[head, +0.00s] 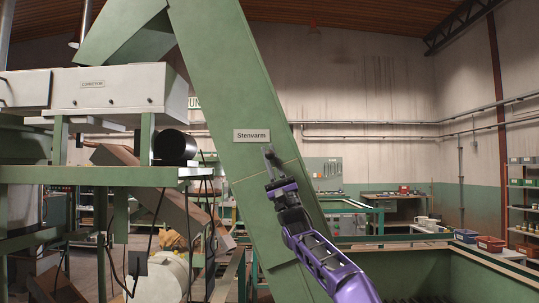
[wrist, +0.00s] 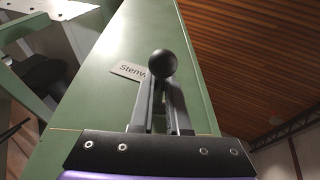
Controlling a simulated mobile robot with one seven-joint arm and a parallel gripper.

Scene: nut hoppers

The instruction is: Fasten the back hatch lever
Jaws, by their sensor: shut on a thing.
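A black ball knob of the hatch lever (wrist: 163,63) stands between the tips of my gripper (wrist: 162,88) in the wrist view. My gripper is shut on the lever. The lever's shaft is mostly hidden between the fingers. Behind it is the sloping green chute (head: 215,80), which also fills the middle of the wrist view (wrist: 110,95). In the head view my gripper (head: 271,160) is at the chute's front face, just below and right of the "Stenvarm" label (head: 252,135). A thin seam crosses the chute near the gripper. The lever is too small to make out there.
A green frame (head: 90,175) with a white conveyor box (head: 120,90) and a black cylinder (head: 175,147) stands left of the chute. A green-railed bin (head: 440,270) lies at the lower right. Open air surrounds my arm on the right.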

